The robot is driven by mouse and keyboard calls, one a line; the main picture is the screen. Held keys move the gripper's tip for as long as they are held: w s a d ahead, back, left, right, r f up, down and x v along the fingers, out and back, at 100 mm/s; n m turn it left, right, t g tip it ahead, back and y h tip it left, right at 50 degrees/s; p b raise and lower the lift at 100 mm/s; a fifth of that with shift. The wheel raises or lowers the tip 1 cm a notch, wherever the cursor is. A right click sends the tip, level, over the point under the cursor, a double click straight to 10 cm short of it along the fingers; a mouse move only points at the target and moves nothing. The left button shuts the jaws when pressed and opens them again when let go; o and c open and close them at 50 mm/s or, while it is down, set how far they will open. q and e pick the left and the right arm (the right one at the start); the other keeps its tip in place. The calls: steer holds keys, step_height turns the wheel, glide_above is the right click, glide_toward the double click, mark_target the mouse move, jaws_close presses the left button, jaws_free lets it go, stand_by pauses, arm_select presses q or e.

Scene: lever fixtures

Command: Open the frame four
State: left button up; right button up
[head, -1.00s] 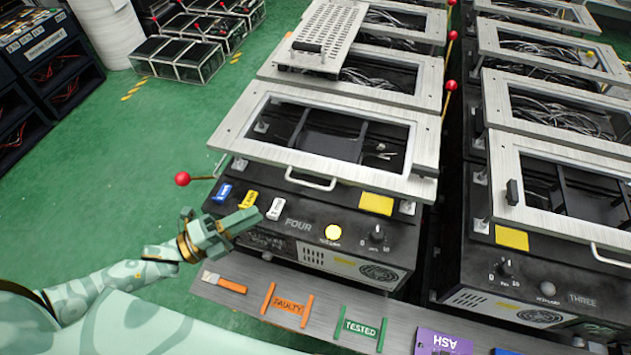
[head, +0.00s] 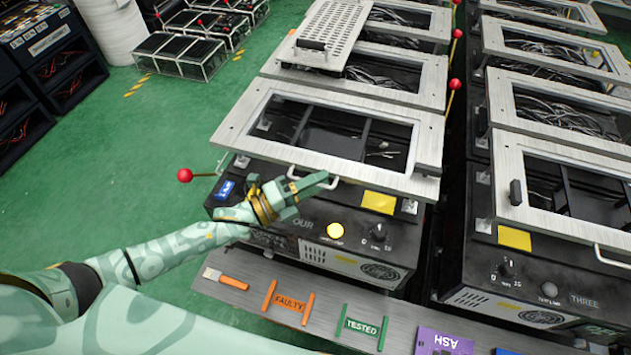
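Fixture four (head: 290,245) is a dark box with the end of its name, a lit yellow button and a knob on its front. Its silver frame (head: 232,127) lies flat over the top, around a window opening. A bowed handle (head: 298,170) is on the frame's front edge. The fixture's lever with a red ball (head: 185,175) sticks out to the left. My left gripper (head: 318,182) is at the handle, its fingers pointing right and overlapping it in the picture. I cannot tell whether they touch it or how far apart they are. My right gripper is not in view.
A steel shelf (head: 335,290) with FAULTY (head: 290,303) and TESTED (head: 362,327) holders runs along the front. Fixture three (head: 548,270) stands to the right, past a narrow gap. A perforated plate (head: 325,35) lies on a frame behind.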

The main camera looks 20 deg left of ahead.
arm_select(q)
steer(key=shift+c, duration=0.2)
jaws_close()
